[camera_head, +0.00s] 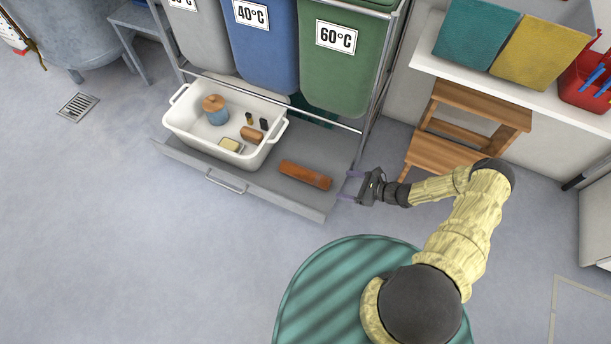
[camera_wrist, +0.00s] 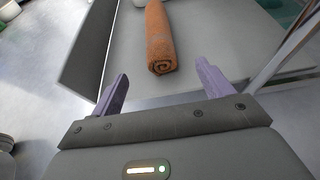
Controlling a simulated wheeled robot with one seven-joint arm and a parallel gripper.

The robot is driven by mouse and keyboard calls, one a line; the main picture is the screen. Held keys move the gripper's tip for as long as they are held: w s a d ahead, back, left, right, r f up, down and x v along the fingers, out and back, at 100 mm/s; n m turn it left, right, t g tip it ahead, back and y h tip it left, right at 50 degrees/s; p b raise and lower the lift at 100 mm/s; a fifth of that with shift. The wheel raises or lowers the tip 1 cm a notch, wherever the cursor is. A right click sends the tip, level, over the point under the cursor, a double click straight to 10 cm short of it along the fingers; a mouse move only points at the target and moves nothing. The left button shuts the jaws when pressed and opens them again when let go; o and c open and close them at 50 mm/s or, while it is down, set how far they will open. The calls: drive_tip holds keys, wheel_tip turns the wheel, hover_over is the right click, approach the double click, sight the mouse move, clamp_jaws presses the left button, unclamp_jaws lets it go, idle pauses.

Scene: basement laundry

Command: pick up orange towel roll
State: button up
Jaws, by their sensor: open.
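The orange towel roll (camera_head: 305,175) lies on its side on the bare right part of a grey pull-out drawer (camera_head: 265,187). In the wrist view the towel roll (camera_wrist: 158,40) points away from me, its spiral end facing my gripper. My gripper (camera_head: 352,186) is open and empty at the drawer's right edge, just right of the towel roll and apart from it. In the wrist view its two purple fingers (camera_wrist: 160,80) stand wide, with the roll's near end ahead of the gap between them.
A white tub (camera_head: 181,123) with several small items stands on the drawer's left part. Grey, blue (camera_head: 265,45) and green (camera_head: 338,65) bins stand behind in a metal frame. A wooden step stool (camera_head: 470,112) is at right. Floor in front of the drawer at left is clear.

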sight(330, 181)
drive_tip(key=b+x, duration=0.2)
drive_tip(key=x, duration=0.4)
drive_tip(key=shift+a+f, duration=0.1)
drive_tip(key=shift+f, duration=0.1)
drive_tip(key=shift+w+a+b, duration=0.2)
drive_tip(key=shift+a+b, duration=0.1)
drive_tip(key=shift+a, duration=0.2)
drive_tip(key=shift+f, duration=0.15)
drive_tip(key=shift+w+a+f+b, duration=0.15)
drive_tip(key=shift+a+b, duration=0.1)
drive_tip(key=shift+b, duration=0.15)
drive_tip(key=b+x, duration=0.3)
drive_tip(key=x, duration=0.1)
drive_tip(key=shift+w+a+f, duration=0.1)
drive_tip(key=shift+a, duration=0.05)
drive_tip(key=c, duration=1.1)
